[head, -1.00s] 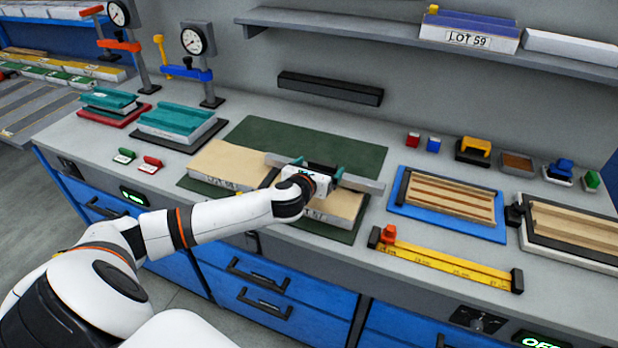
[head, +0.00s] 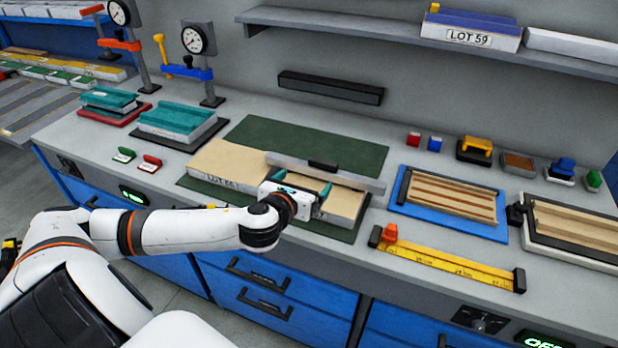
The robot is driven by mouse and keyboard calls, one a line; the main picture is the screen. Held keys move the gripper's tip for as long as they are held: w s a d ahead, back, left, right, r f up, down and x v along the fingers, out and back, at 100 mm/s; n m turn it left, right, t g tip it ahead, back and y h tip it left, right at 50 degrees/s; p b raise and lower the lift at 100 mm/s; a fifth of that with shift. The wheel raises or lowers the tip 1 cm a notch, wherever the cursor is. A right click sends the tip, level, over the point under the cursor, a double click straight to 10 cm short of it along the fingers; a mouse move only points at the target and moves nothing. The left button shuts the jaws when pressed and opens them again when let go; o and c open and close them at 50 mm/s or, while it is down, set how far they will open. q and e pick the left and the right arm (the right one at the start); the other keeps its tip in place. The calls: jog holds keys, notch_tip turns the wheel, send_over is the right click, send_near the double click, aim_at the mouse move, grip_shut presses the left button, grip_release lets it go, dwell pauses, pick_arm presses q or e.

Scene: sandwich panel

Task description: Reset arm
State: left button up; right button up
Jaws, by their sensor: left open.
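My left gripper (head: 306,181) is open, its teal fingers apart with nothing seen between them. It is low over the front part of a tan-topped panel (head: 225,163) labelled as a lot. A grey straight bar (head: 355,182) with a black handle (head: 323,166) lies across the panel, just beyond the fingertips. The gripper looks clear of the handle. The gripper and wrist hide part of the panel's middle and front. The panel rests on a dark green mat (head: 330,143). My right gripper is not in view.
Right of the mat are a blue tray (head: 450,222) with wooden strips, a yellow ruler (head: 445,262) and a black-framed tray (head: 575,257). Dial gauge stands (head: 194,70) and teal-topped blocks (head: 180,117) are at left. A shelf (head: 390,35) overhangs the back.

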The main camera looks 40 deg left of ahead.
pick_arm(q)
jog(key=s+d+f+n+g+h, duration=0.2)
jog(key=s+d+f+n+g, duration=0.45)
jog(key=s+n, duration=0.75)
jog(key=s+d+f+n+g+h, duration=0.2)
jog(key=s+d+f+n+g, duration=0.2)
jog(key=s+d+f+n, duration=0.9)
jog(key=w+a+f+n+g, duration=0.1)
jog(key=a+f+n, duration=0.15)
jog(key=f, duration=0.85)
jog(key=a+f+n+g, duration=0.1)
jog(key=a+f+n, duration=0.15)
jog(key=f, duration=0.85)
jog(key=s+a+f+m, duration=0.1)
jog(key=s+a+f, duration=0.2)
jog(key=s+f, duration=1.2)
jog(key=shift+s+g, duration=0.35)
jog(key=shift+s, duration=0.05)
